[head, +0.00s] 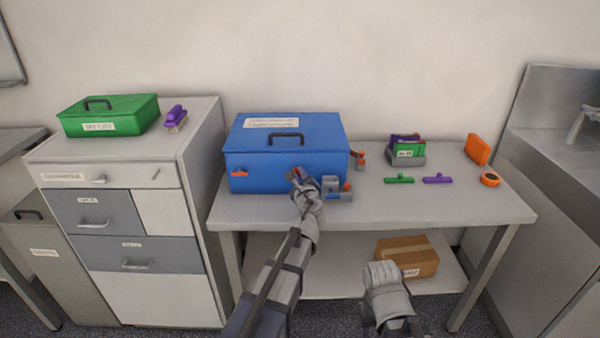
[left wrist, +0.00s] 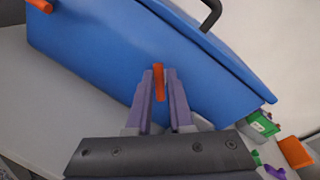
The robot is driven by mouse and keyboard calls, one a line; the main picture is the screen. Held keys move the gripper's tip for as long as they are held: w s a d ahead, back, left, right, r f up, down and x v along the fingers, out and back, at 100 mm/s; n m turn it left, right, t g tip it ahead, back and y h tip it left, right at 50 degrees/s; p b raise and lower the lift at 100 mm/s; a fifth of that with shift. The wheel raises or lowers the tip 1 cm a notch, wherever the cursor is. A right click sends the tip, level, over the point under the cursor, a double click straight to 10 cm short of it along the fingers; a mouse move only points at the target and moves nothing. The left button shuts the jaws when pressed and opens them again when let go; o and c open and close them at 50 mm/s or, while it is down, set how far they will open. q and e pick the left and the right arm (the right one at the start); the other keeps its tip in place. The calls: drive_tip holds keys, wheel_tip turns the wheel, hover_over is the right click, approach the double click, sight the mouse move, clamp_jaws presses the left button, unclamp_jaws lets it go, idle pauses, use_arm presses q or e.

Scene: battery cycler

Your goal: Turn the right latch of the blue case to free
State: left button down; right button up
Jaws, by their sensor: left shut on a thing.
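The blue case (head: 262,178) stands closed on the table, with a black handle (head: 285,138) and a white label on its lid. Its left latch (head: 239,173) is an orange bar lying flat across the front. My left gripper (head: 298,175) is at the right part of the case front. In the left wrist view the gripper (left wrist: 160,92) has its purple fingers on both sides of the orange right latch (left wrist: 159,78), shut on it. In the head view the gripper mostly hides that latch. My right gripper (head: 385,278) is low, in front of the table, apart from the case.
A grey holder with orange parts (head: 340,191) stands close right of my left gripper. A cardboard box (head: 407,259) is on the lower shelf.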

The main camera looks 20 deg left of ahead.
use_arm(q)
drive_tip(key=shift+s+a+f+n+h+p, duration=0.15)
drive_tip(key=shift+n+h, duration=0.25)
drive_tip(key=shift+n, duration=1.05)
drive_tip(key=shift+s+a+f+n+h+p, duration=0.15)
drive_tip(key=shift+n+h, duration=0.25)
drive_tip(key=shift+n, duration=1)
drive_tip(key=shift+a+f+n+h+p, duration=0.15)
drive_tip(key=shift+n+h, duration=0.25)
drive_tip(key=shift+n, duration=1.05)
drive_tip(key=c, duration=0.9)
unclamp_jaws()
drive_tip(key=shift+w, duration=0.15)
drive_tip(key=shift+o, duration=0.2)
drive_tip(key=p+v, duration=0.1)
drive_tip(key=v, duration=0.7)
